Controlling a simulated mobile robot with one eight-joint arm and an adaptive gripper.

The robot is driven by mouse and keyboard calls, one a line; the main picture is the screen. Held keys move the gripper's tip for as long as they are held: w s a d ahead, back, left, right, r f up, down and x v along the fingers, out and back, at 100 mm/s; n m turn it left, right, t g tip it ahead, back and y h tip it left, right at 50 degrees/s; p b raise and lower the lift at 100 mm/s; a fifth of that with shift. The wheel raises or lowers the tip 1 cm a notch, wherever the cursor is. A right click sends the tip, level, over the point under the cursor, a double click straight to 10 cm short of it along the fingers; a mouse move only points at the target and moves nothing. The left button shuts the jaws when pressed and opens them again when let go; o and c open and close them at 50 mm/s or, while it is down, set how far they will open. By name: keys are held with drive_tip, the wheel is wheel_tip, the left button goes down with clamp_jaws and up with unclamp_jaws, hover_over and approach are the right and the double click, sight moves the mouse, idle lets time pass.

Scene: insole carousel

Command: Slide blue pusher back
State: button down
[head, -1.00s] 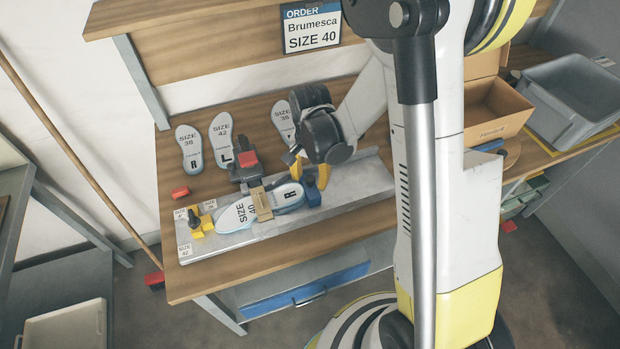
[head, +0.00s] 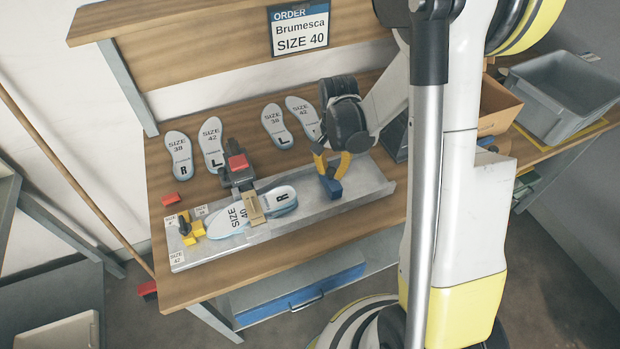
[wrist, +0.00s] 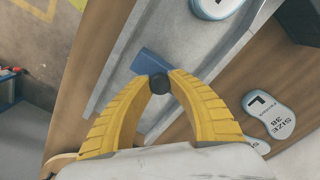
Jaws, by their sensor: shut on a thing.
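The blue pusher (head: 333,188) stands on the grey metal tray (head: 370,186), right of the SIZE 40 insole (head: 284,202) with a gap between them. My gripper (head: 331,172) has its yellow fingers closed on the pusher's top. In the wrist view the fingertips (wrist: 160,82) pinch a black knob (wrist: 159,85) beside the blue pusher block (wrist: 150,63). The insole lies flat in the tray, under a tan clamp bar (head: 252,207). Its end also shows in the wrist view (wrist: 216,8).
A black toggle clamp with a red pad (head: 238,163) stands behind the insole. A yellow stop (head: 192,230) is at the tray's left end. Several loose insoles (head: 212,143) lie behind. The tray right of the pusher is clear.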

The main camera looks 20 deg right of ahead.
drive_tip(key=d+b, duration=0.1)
drive_tip(key=d, duration=1.3)
drive_tip(key=shift+d, duration=0.3)
drive_tip(key=c, duration=1.2)
unclamp_jaws()
drive_tip(key=shift+d, duration=0.2)
drive_tip(key=shift+o, duration=0.2)
drive_tip(key=shift+a, duration=0.1)
wheel_tip(320, 180, up, 12)
